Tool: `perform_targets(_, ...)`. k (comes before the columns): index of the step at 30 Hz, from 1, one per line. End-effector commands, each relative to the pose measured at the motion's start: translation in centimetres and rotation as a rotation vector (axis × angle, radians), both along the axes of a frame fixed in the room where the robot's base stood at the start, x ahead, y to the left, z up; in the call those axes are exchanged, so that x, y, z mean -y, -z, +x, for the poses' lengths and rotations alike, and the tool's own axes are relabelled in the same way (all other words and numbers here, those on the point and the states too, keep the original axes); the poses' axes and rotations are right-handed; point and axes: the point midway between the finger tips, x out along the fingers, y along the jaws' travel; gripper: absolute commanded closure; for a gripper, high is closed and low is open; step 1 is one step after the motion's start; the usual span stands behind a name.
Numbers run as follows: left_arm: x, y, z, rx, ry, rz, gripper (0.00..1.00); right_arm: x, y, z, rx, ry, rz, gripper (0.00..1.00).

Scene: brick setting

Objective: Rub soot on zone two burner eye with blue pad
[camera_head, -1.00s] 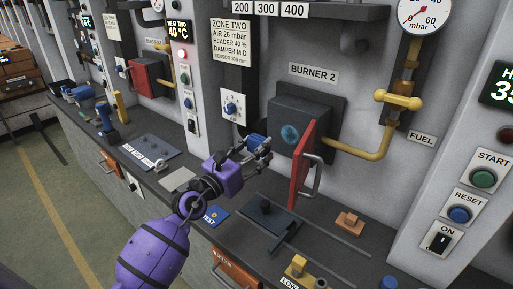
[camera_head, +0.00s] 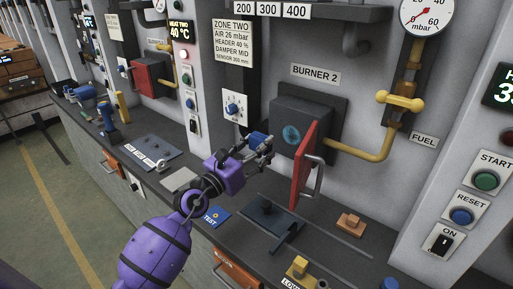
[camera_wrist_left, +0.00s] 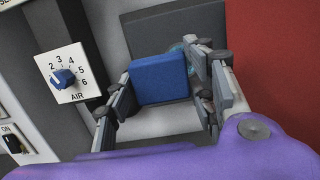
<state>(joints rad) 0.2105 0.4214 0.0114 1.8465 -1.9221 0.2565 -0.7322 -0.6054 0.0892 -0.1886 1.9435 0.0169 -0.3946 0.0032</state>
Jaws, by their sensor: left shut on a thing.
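The zone two burner (camera_head: 301,122) is a dark box on the wall under the BURNER 2 label. Its round eye (camera_head: 291,134) shows blue-teal on the front face, and I cannot make out soot on it. My left gripper (camera_head: 262,147) is just left of the eye, shut on the blue pad (camera_wrist_left: 159,78). In the left wrist view the pad sits between the fingers and hides most of the eye, with a teal sliver at its right edge. I cannot tell whether the pad touches the burner face. My right gripper is out of view.
A red door (camera_head: 303,166) with a metal handle stands open just right of the eye. A yellow fuel pipe (camera_head: 366,149) runs to the right. The AIR dial (camera_head: 234,107) is on the wall at left. A dark T-shaped tool (camera_head: 270,214) lies on the counter below.

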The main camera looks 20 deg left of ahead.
Motion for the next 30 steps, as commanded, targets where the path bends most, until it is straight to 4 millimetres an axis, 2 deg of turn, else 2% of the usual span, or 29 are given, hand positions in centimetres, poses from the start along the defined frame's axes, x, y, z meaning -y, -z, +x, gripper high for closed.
perform_targets(6,0.0,0.2,0.0,-0.003,0.000,0.000,0.71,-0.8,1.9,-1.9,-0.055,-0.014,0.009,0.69)
perform_targets(18,1.8,0.8,4.6,-0.006,-0.002,0.000,0.71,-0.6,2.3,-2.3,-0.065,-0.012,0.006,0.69)
perform_targets(24,2.2,1.0,6.0,-0.007,-0.003,0.001,0.71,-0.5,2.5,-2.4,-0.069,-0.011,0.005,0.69)
perform_targets(30,2.4,0.9,6.4,-0.007,-0.003,0.002,0.71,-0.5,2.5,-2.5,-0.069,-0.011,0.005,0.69)
